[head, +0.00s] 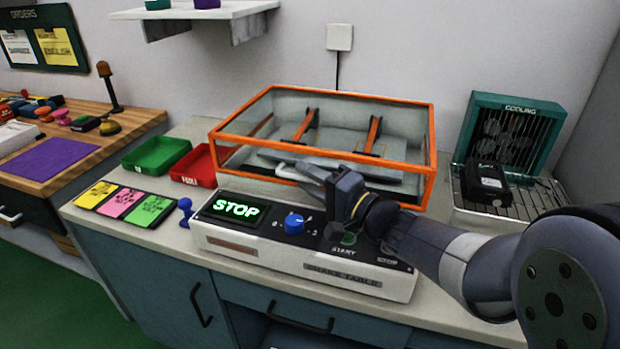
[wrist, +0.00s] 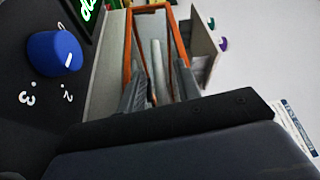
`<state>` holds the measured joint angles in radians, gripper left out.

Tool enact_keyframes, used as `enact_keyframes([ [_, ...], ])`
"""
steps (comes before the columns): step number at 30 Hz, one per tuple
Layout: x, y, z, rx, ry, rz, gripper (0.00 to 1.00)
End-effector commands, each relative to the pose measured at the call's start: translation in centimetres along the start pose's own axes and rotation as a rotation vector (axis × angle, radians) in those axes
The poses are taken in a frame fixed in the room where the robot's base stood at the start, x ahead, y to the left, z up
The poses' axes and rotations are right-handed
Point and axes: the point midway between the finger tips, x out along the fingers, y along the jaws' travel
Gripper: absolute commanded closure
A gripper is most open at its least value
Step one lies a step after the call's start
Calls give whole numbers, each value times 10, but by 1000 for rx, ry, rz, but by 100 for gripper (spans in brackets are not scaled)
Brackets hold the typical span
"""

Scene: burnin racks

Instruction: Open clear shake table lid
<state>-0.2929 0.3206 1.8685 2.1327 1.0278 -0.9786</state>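The shake table's clear lid (head: 345,97) has an orange frame and looks down over the plate and its two orange-and-black clamps. A pale grey handle (head: 287,170) is on the lid's front side; it also shows in the wrist view (wrist: 158,65). My gripper (head: 318,174) is at the handle's right end, in front of the lid. In the wrist view my gripper (wrist: 160,88) has its fingers apart, one on each side of the handle, with gaps visible. My gripper hides part of the lid's front frame and the handle's right end.
The control panel (head: 270,222) below shows a green STOP display and a blue knob. A green tray (head: 155,155) and red tray (head: 193,167) stand left. A teal cooling unit (head: 510,130) and rack with a black device (head: 486,184) stand right. A shelf (head: 235,10) hangs above.

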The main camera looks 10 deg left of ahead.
Motion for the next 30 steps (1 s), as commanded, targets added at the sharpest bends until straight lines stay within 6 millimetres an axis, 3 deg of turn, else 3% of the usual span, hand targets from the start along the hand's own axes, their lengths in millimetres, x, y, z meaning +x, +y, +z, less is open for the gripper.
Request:
enact_keyframes([
  [2,0,0,0,0,0,0,68],
  [14,0,0,0,0,0,0,99],
  [30,-1,-2,-1,5,1,2,100],
])
